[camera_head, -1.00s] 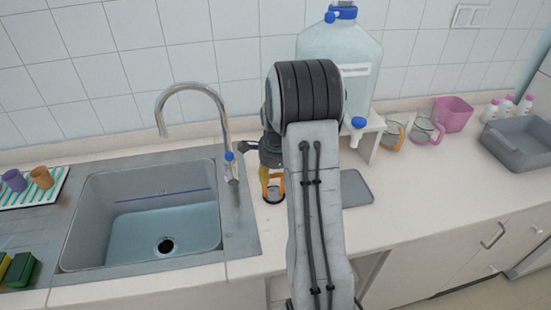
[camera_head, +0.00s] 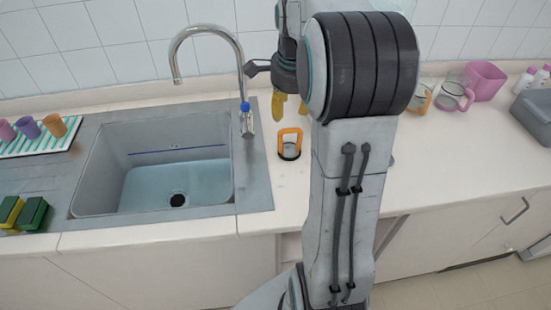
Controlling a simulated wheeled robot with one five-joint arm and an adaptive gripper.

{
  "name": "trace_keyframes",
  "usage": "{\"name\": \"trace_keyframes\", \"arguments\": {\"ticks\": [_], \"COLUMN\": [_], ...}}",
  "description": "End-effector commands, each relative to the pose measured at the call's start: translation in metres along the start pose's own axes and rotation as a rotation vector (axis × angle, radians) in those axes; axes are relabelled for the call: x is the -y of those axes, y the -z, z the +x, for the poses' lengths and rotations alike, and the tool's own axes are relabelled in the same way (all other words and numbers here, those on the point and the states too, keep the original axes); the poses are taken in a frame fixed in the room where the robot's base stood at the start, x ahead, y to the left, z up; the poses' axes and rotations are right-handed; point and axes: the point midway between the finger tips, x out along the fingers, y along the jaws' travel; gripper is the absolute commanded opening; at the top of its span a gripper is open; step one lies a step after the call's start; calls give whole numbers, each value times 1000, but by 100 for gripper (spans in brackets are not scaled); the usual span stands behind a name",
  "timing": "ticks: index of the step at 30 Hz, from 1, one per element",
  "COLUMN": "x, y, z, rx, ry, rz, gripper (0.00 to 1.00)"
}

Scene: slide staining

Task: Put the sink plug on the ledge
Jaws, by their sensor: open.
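The sink plug (camera_head: 290,155), a dark disc with an orange loop handle, stands upright on the pale counter (camera_head: 262,212) just right of the sink. My gripper (camera_head: 291,105) has yellow fingers and is above and behind the plug in the picture, apart from it. It is open and empty. Part of it is hidden behind my arm. The sink (camera_head: 106,180) holds bluish water, with a dark drain hole (camera_head: 177,200) in its floor. I cannot tell which strip is meant by the ledge.
A chrome tap (camera_head: 240,65) with a blue part rises between sink and plug. Cups stand on a striped mat (camera_head: 22,146) at left, near sponges (camera_head: 33,214). A pink container (camera_head: 485,80), jugs and a grey tub (camera_head: 535,112) are at right. My arm hides the counter's middle.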

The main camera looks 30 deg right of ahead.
Motion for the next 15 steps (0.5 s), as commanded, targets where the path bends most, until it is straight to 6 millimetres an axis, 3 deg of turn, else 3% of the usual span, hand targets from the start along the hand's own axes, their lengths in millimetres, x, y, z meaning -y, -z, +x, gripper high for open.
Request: {"name": "trace_keyframes", "arguments": {"ticks": [5, 9, 15], "x": [-46, -96, -163], "y": [-50, -84, -111], "z": [-31, -46, -51], "rx": [13, 16, 6], "ry": [46, 88, 150], "rz": [-432, -835, -1338], "gripper": [45, 45, 45]}}
